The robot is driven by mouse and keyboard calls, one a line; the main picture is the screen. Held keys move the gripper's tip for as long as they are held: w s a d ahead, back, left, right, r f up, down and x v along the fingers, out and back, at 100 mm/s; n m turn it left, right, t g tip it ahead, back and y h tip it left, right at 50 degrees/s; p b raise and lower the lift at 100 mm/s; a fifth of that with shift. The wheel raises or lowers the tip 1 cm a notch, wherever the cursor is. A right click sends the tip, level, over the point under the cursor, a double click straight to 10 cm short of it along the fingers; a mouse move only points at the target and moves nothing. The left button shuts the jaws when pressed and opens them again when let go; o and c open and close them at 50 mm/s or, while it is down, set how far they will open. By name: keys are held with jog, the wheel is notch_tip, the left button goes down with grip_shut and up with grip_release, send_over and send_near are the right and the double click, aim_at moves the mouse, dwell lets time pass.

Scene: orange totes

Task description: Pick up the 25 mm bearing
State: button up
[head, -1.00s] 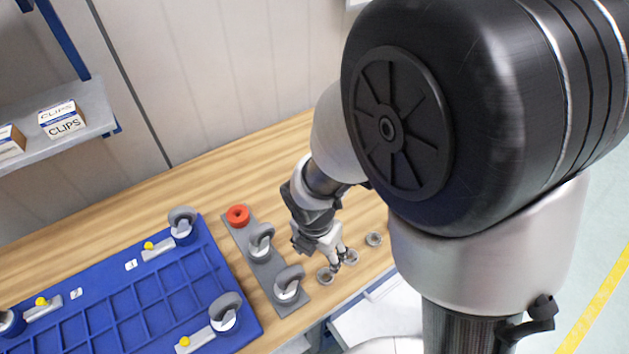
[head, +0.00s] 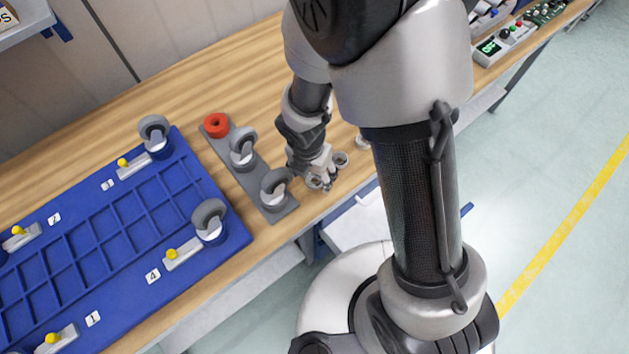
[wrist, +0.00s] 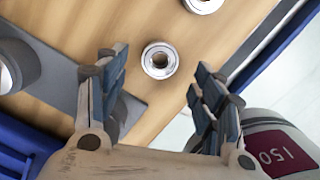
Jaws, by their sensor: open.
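Several small silver ring-shaped bearings lie in a row on the wooden bench. In the wrist view one bearing (wrist: 160,60) lies flat in the gap between the fingertips of my gripper (wrist: 156,75), touching neither finger. My gripper is open and empty. A second bearing (wrist: 203,3) is cut by the top edge of that view. In the head view my gripper (head: 324,182) points down at the front bearing (head: 314,182), partly hiding it; another bearing (head: 341,159) lies just behind. I see no size marks, so I cannot tell which is 25 mm.
A grey plate (head: 223,142) with two upright casters and a red ring (head: 215,124) lies left of my gripper. A blue compartment tray (head: 234,240) with casters and yellow-knobbed parts is further left. The bench's front edge is close to the bearings. Bare wood lies behind.

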aim_at(314, 180)
jog(key=f, duration=0.1)
jog(key=f+b, duration=0.2)
jog(key=shift+w+d+f, duration=0.15)
jog(key=shift+w+f, duration=0.15)
jog(key=shift+r, duration=0.15)
jog(key=shift+c, duration=0.4)
jog(key=c, duration=1.1)
